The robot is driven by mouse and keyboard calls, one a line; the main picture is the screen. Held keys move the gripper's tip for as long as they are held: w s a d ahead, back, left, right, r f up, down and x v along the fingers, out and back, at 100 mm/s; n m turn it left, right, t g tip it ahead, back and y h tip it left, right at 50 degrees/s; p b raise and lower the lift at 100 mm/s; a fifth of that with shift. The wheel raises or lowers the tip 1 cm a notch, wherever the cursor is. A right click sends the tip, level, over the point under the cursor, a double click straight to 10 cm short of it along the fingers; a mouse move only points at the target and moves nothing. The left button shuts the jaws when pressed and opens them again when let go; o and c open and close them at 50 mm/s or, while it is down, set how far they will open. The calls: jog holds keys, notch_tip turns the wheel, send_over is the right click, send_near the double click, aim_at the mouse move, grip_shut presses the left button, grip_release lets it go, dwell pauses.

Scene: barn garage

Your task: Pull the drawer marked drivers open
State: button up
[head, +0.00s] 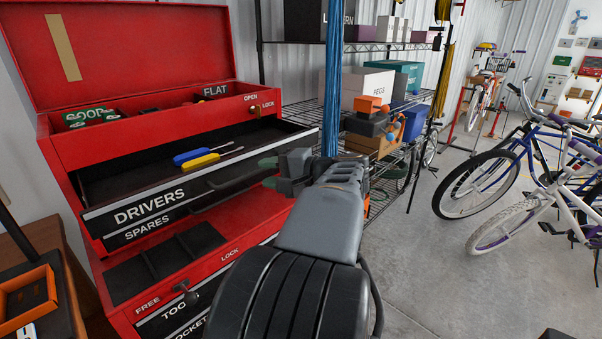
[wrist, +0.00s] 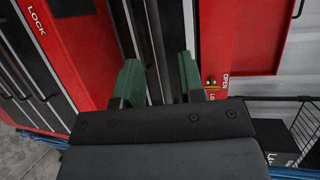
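The drawer marked DRIVERS (head: 150,209) is in the red tool chest in the head view. It stands partly out, its dark inside showing. A blue screwdriver (head: 190,156) and a yellow screwdriver (head: 200,160) lie in it. A dark bar handle (head: 228,180) runs along its front. My gripper (head: 268,173) is at the right part of the drawer front, near the handle. In the wrist view its two green fingers (wrist: 160,72) are apart, with dark drawer fronts beyond the gap. I cannot tell whether they touch the handle.
The SPARES drawer (head: 147,229) is just below. A lever (head: 256,110) by OPEN and LOCK is on the chest's top right. A lower red cabinet (head: 235,245) juts out beneath. Wire shelves (head: 300,112) stand right of the chest. Bicycles (head: 480,180) stand farther right, with clear floor between.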

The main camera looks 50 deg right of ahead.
jog(key=v, duration=0.9)
jog(key=shift+s, duration=0.4)
jog(key=shift+d, duration=0.1)
notch_tip(320, 180, down, 7)
jog(key=d+m+g+h, duration=0.2)
jog(key=m+g, duration=0.1)
jog(key=w+a+f+n+g+p, duration=0.2)
jog(key=a+f+n+g+p, duration=0.15)
jog(key=a+f+g, duration=0.35)
jog(key=w+a+r+n+g+h+p, duration=0.1)
jog(key=w+a+n+p, duration=0.1)
jog(key=a+n, duration=0.5)
jog(key=w+a+r+n+h+p, duration=0.1)
jog(key=a+n+p, duration=0.3)
jog(key=a, duration=1.2)
jog(key=w+r+n, duration=0.1)
jog(key=n, duration=0.3)
jog(key=shift+w+g+p, duration=0.3)
jog(key=shift+g, duration=0.1)
jog(key=shift+d, duration=0.15)
